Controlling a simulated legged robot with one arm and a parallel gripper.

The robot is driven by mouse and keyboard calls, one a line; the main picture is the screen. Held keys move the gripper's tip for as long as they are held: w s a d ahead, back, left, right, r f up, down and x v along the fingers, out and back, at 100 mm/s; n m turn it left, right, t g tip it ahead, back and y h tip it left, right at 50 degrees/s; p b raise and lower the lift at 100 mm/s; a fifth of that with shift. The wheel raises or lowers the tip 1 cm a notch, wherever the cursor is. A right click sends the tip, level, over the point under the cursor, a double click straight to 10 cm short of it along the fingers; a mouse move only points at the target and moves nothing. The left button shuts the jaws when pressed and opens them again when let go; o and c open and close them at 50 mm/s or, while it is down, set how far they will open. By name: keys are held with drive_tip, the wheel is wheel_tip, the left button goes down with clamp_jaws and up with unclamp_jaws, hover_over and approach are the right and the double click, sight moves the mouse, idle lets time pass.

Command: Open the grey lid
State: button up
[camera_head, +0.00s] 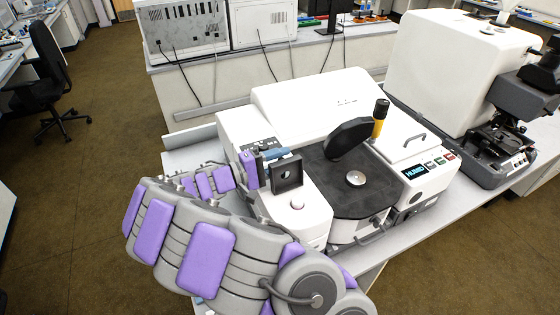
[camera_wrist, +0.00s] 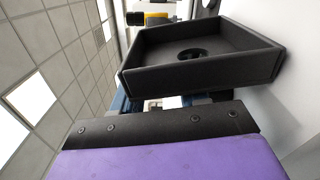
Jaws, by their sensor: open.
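A dark grey square, shallow box-like piece with a round hole (camera_head: 287,187) stands upright on the left part of the white instrument (camera_head: 318,98); I take it for the grey lid but cannot be sure. In the wrist view the same piece (camera_wrist: 265,63) is close ahead, with its rim toward me. My gripper (camera_head: 272,154) is open, with bluish fingers, just behind and left of this piece in the head view. In the wrist view the fingers (camera_wrist: 168,102) are mostly hidden behind my dark wrist plate; I cannot tell whether they touch the piece.
A black tilted oval part (camera_head: 349,138) and a yellow-and-black upright knob (camera_head: 380,118) stand by the dark platform (camera_head: 355,205). A white panel with a handle (camera_head: 413,142) is to the right. A white microscope (camera_head: 450,60) stands farther right. A white button (camera_head: 297,205) sits in front of the square piece.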

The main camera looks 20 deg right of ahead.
drive_tip(key=shift+a, duration=0.2)
drive_tip(key=shift+c, duration=0.2)
drive_tip(key=shift+d, duration=0.35)
drive_tip(key=c, duration=0.5)
clamp_jaws()
